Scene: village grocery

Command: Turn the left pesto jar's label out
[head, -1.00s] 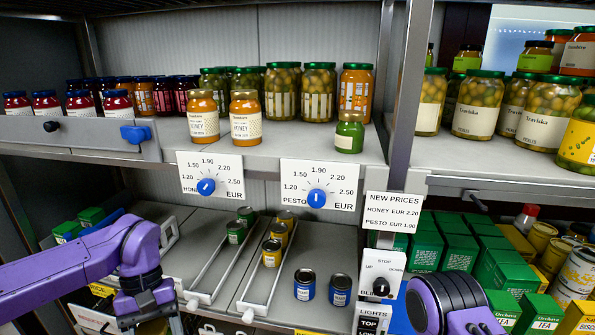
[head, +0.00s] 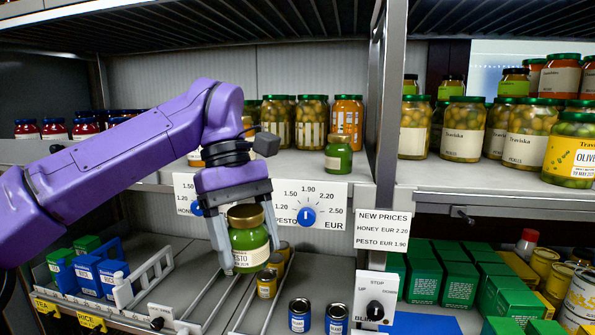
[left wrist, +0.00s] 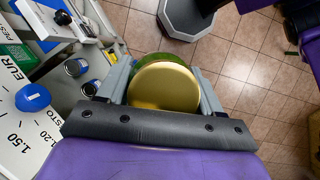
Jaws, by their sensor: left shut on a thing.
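My left gripper (head: 238,228) is shut on a green pesto jar (head: 249,240) with a gold lid, pointing down. It holds the jar upright in front of the shelf unit, below the upper shelf's edge; part of its PESTO label faces the head camera. In the left wrist view the jar's gold lid (left wrist: 163,88) fills the space between the fingers. Another green jar (head: 338,157) with a gold-brown lid stands near the front of the upper shelf (head: 300,165); its label is hard to make out. My right gripper is out of the head view.
A PESTO price card (head: 322,195) with a blue dial hangs right of the held jar. Tall pickle jars (head: 311,122) stand behind the shelf jar. Small tins (head: 299,315) stand on the lower shelf. A metal post (head: 387,130) bounds the bay. My arm hides the honey jars.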

